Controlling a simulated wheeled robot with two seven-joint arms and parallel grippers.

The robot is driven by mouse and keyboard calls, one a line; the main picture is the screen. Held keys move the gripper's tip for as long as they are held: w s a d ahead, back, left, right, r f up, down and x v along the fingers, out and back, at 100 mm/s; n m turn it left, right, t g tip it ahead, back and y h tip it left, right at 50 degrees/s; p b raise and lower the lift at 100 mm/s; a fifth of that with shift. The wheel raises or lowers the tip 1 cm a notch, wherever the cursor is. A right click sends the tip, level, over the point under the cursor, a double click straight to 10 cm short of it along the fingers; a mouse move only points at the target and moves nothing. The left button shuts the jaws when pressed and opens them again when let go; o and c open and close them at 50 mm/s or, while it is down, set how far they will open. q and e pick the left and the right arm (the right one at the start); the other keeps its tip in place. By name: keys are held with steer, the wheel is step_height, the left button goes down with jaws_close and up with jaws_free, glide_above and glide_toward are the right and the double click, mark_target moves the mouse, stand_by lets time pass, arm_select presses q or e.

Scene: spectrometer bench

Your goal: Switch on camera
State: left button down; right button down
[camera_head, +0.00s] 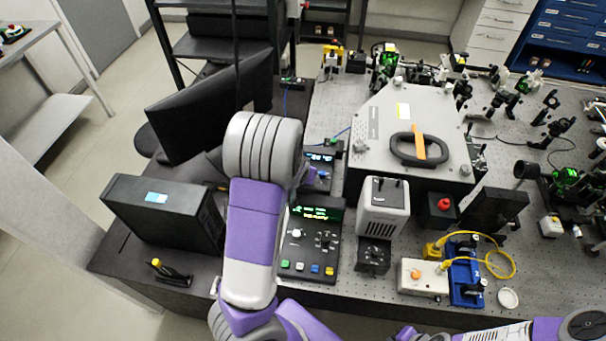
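No label marks out a camera for certain. A light grey box (384,207) with a dark front stands right of the control panel and could be it; a small black box with a knob (373,256) sits in front of it. The black control panel (311,240) has a lit green display, knobs and a row of coloured buttons. My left arm rises from the bottom and covers the area left of the panel; its gripper is hidden behind the arm. My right arm lies along the bottom right edge, with its gripper out of view.
A large grey enclosure (378,130) with a black handle stands behind. A monitor (212,105) and black computer case (165,212) are at left. A red-button box (440,208), a white box (423,278) and a blue mount with yellow fibre (465,275) stand at right front.

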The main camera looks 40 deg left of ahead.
stand_by(0.4)
arm_select(q)
steer(key=c, duration=1.1)
jaws_free()
steer(key=shift+c, duration=0.2)
steer(key=p+v, duration=0.3)
steer(key=v, duration=0.4)
steer(key=shift+s+r, duration=0.2)
steer(key=shift+r, duration=0.1)
steer(key=shift+d, duration=0.15)
